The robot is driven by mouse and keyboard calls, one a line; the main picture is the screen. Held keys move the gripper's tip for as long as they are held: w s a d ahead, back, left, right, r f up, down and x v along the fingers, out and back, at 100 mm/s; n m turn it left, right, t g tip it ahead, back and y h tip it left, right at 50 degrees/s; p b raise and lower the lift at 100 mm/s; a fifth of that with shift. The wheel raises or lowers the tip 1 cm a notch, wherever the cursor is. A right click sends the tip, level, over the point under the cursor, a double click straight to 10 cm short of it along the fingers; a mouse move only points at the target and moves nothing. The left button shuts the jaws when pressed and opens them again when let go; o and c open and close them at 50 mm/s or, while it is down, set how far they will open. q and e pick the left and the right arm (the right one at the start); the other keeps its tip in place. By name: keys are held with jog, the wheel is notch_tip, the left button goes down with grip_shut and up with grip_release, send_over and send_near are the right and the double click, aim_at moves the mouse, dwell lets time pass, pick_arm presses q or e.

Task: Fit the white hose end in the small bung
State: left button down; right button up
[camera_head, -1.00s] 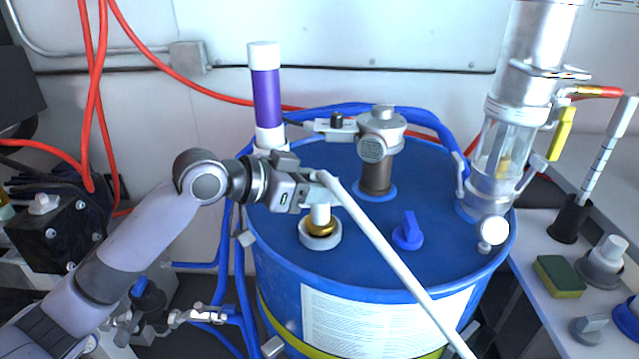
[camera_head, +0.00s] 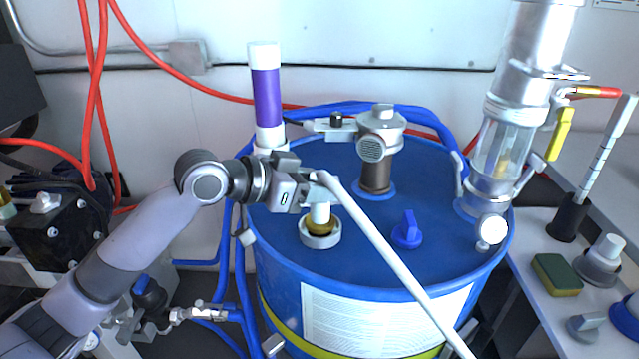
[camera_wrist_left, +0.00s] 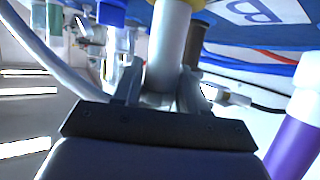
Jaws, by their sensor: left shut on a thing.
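My left gripper (camera_head: 310,190) is shut on the white hose end (camera_head: 320,212), above the blue drum's lid. The hose end points down, with its tip at the brass-coloured small bung (camera_head: 320,228), which sits in a pale ring on the lid. I cannot tell how deep the tip sits in the bung. The white hose (camera_head: 385,255) runs from the gripper down to the lower right, across the drum. In the left wrist view the white hose end (camera_wrist_left: 168,55) stands between the two fingers, with a bit of yellow at its far end. My right gripper is not in view.
The blue drum (camera_head: 350,275) carries a brown-and-grey fitting (camera_head: 376,175), a blue valve knob (camera_head: 407,232) and a clear cylinder (camera_head: 500,150). A purple-and-white tube (camera_head: 266,95) stands behind the gripper. A sponge (camera_head: 557,274) lies on the right-hand shelf.

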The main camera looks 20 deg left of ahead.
pick_arm(q)
jog(key=shift+f, duration=0.45)
jog(key=c, duration=0.9)
grip_release()
jog(key=shift+f, duration=0.1)
jog(key=shift+p+v, duration=0.35)
jog(key=shift+v, duration=0.95)
jog(key=shift+p+v, duration=0.7)
jog(key=shift+v, duration=3.55)
jog(key=shift+w, duration=0.1)
